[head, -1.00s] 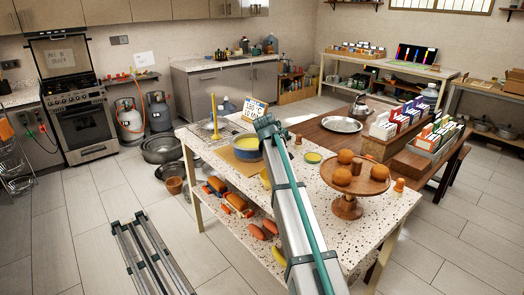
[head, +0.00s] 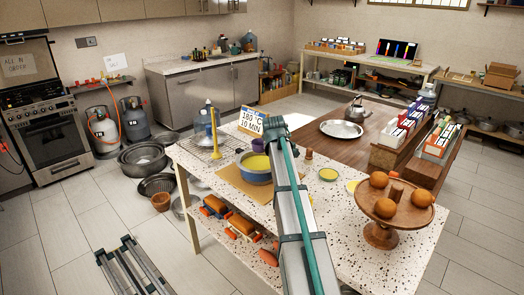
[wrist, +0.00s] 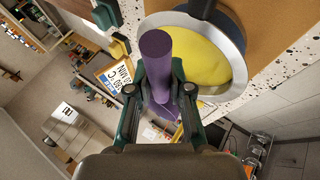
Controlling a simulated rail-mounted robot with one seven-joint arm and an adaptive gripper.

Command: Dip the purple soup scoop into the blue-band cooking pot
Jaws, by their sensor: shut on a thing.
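The purple soup scoop (wrist: 157,65) is held by its thick round handle between the fingers of my gripper (wrist: 160,95) in the wrist view. Its bowl end cannot be made out. The blue-band cooking pot (head: 257,176), with yellow contents, stands on a brown board on the speckled table in the head view. In the wrist view the pot (wrist: 238,75) lies at the upper right, beside the scoop handle, with its metal rim and yellow contents showing. My arm hides the pot's right side in the head view, and my gripper cannot be made out there.
A yellow upright utensil (head: 213,135) and a clear jug stand left of the pot, near a sign (head: 249,122). A wooden stand (head: 380,236) with oranges is at the right. A small yellow-filled dish (head: 328,175) lies right of my arm.

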